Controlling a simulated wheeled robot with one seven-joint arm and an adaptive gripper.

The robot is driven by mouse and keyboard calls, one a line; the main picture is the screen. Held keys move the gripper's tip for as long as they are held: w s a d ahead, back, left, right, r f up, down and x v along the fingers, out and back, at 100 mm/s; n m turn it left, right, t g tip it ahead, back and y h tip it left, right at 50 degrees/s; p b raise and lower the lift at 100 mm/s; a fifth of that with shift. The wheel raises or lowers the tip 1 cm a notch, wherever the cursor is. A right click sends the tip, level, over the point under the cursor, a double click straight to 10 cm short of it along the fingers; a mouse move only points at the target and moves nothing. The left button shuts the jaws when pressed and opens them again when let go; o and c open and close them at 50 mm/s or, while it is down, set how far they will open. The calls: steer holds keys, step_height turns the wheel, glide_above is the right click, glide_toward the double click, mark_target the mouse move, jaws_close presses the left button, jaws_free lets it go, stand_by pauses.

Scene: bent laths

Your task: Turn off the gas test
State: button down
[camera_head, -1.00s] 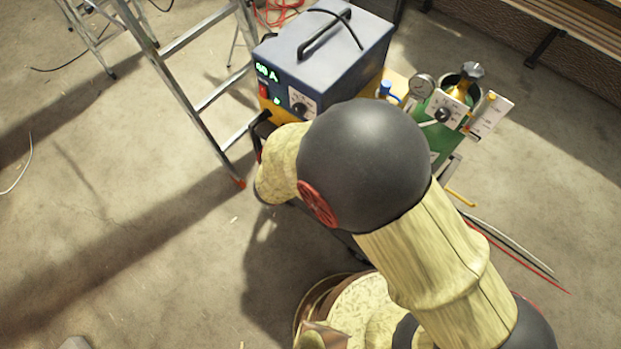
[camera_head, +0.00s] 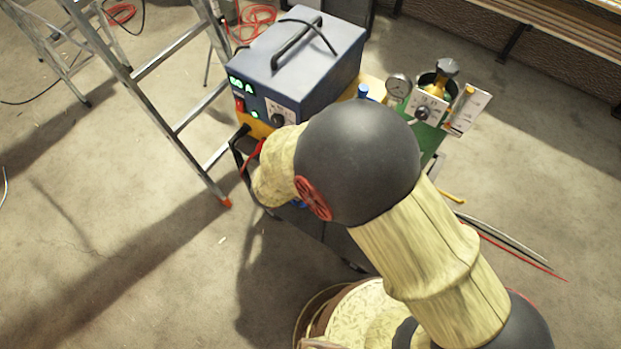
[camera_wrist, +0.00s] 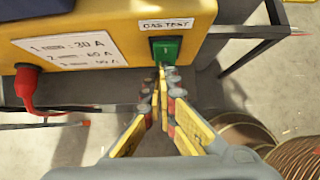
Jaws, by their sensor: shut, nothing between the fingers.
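The gas test switch (camera_wrist: 165,49) is a small green rocker on the yellow panel (camera_wrist: 110,25) in the wrist view, under a "GAS TEST" label (camera_wrist: 166,25). My gripper (camera_wrist: 162,74) is shut and empty, its fingertips just below the switch in the picture. Whether they touch the switch I cannot tell. In the head view the blue and yellow welding machine (camera_head: 300,62) shows a lit green display reading about 60 A. My arm hides the switch and my gripper there.
A red plug and cable (camera_wrist: 25,90) hang at the panel's left. A dark rail (camera_wrist: 262,35) runs at its right. A gas gauge (camera_head: 398,86) and regulator (camera_head: 437,90) stand right of the machine. A ladder (camera_head: 175,100) stands left of it. Cables lie on the floor.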

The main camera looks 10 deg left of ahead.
steer(key=shift+w+f+b, duration=0.1)
steer(key=shift+f+b, duration=0.3)
steer(key=shift+r+t, duration=0.15)
steer(key=shift+t, duration=0.15)
steer(key=shift+r, duration=0.1)
steer(key=shift+r+p, duration=0.8)
steer(key=shift+r, duration=0.05)
